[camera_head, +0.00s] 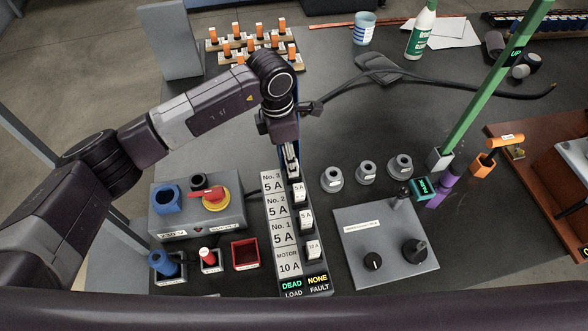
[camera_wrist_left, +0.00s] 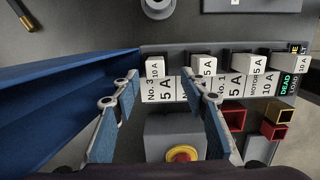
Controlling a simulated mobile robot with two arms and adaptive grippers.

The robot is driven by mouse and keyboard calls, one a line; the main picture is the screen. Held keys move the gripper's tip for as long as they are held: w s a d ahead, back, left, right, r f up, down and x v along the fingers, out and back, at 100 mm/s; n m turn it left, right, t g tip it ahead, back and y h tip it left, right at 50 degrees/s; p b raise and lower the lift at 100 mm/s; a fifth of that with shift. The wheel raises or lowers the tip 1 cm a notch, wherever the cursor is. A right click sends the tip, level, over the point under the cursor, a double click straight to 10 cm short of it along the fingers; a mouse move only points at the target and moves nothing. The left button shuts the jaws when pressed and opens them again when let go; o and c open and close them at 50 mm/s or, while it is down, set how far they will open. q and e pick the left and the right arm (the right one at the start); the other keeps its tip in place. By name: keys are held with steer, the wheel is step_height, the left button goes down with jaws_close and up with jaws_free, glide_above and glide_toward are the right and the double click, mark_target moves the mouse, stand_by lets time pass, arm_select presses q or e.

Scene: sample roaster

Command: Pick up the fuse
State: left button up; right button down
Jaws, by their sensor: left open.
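A tall grey fuse panel (camera_head: 271,258) holds a row of white fuses beside labels No. 3, No. 2, No. 1 and MOTOR. The fuse by No. 3 (camera_head: 298,190) is at the row's far end; it also shows in the left wrist view (camera_wrist_left: 155,68). The No. 2 fuse (camera_head: 305,218) and No. 1 fuse (camera_head: 313,248) sit nearer. My left gripper (camera_head: 292,170) points down over the panel's far end. In the left wrist view its open fingers (camera_wrist_left: 165,84) are apart on either side of the No. 3 fuse's line, with nothing held. My right gripper is not in view.
A grey box with a red and yellow switch (camera_head: 213,196) stands left of the panel. Grey round sockets (camera_head: 366,172) and a grey control box (camera_head: 385,243) stand right. A blue wall (camera_wrist_left: 60,95) lies close beside the left fingers. A cable crosses the table behind.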

arm_select(q)
steer(key=f, duration=0.1)
steer(key=f+b, duration=0.2)
steer(key=f, duration=0.1)
steer(key=shift+w+d, duration=0.35)
steer(key=shift+w, duration=0.05)
steer(key=shift+f, duration=0.5)
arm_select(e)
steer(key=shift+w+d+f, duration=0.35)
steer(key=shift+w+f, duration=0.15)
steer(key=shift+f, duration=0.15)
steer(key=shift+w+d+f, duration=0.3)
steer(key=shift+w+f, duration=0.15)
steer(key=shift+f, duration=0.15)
arm_select(q)
jaws_close()
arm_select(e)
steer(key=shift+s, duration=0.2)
